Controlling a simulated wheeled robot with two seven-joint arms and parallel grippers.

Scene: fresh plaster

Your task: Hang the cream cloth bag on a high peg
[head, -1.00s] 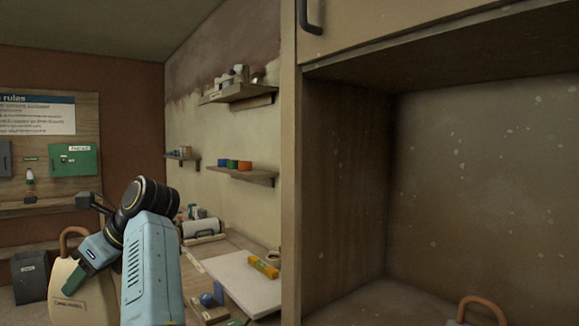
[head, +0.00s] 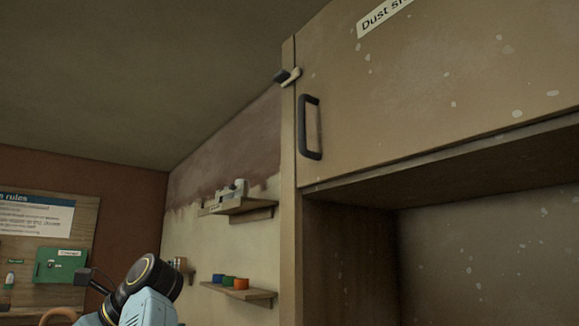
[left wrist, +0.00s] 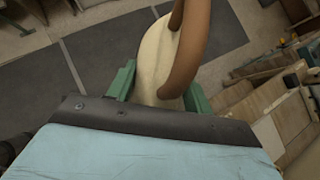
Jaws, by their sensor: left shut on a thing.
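The cream cloth bag (left wrist: 157,62) is between the green fingers of my left gripper (left wrist: 160,92) in the left wrist view, with its brown loop handle (left wrist: 187,45) standing up toward the camera. My left gripper is shut on the bag. In the head view only the top of the brown handle (head: 58,315) shows at the bottom left, and the gripper itself is below the frame. A short pale peg with a dark end (head: 288,76) sticks out high on the cabinet's left upright. It is empty. My right gripper is not in view.
A tall cabinet (head: 430,90) with a dark door handle (head: 309,127) and a partly cut-off label fills the right. Below its door is an open recess (head: 480,250). A green box (head: 61,265) and a rules sign (head: 36,220) are at left.

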